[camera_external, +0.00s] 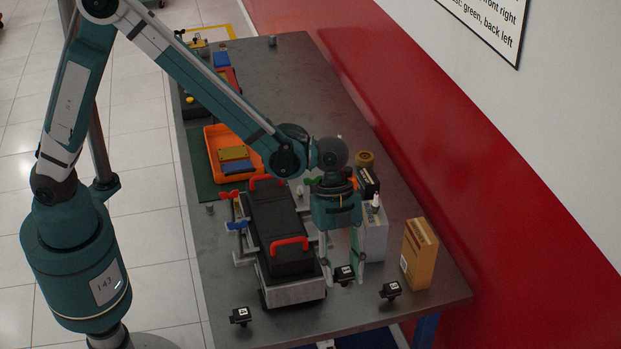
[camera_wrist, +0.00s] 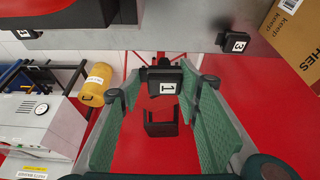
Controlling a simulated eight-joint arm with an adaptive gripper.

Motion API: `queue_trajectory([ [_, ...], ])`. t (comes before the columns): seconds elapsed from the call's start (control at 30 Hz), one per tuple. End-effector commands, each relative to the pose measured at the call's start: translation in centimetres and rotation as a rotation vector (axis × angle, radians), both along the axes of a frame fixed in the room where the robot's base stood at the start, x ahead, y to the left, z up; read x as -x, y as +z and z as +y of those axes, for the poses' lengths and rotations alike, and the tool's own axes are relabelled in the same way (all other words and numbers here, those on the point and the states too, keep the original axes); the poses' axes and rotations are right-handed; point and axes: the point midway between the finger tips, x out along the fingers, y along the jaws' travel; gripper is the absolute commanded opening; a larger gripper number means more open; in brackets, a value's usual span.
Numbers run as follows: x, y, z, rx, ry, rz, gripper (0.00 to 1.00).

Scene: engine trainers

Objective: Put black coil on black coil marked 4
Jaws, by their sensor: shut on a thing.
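A black coil marked 1 (camera_wrist: 165,86) is between the green-padded fingers of my gripper (camera_wrist: 160,95), near the tips, and the fingers are shut on it. The same coil shows at the finger ends in the external view (camera_external: 345,274). A black coil marked 3 (camera_wrist: 235,42) stands apart by the cardboard box, and it also shows at the front right of the table (camera_external: 390,291). Another black coil (camera_external: 240,316) stands at the front left; its number is too small to read. I cannot make out a mark 4 on any coil.
A black engine block (camera_external: 278,227) with red handles sits on a metal stand left of my gripper. A cardboard box (camera_external: 419,254) stands at the right edge of the grey table (camera_external: 385,205). An orange tray (camera_external: 216,143) lies further back. A red wall band is on the right.

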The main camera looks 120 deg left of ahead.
Motion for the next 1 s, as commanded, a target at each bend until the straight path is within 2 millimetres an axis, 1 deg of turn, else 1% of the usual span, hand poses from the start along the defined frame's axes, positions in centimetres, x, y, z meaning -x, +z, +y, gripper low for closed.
queue_trajectory([
  [0.27, 4.3, 1.8, -4.5, -0.002, -0.097, 0.0, 0.19],
  [0.47, 8.2, 3.0, -8.0, -0.003, -0.181, -0.002, 0.19],
  [0.7, 13.2, 4.2, -12.1, -0.005, -0.284, -0.005, 0.19],
  [0.9, 17.0, 4.8, -14.9, -0.004, -0.358, -0.006, 0.19],
  [1.0, 18.4, 5.0, -15.9, -0.004, -0.385, -0.008, 0.19],
])
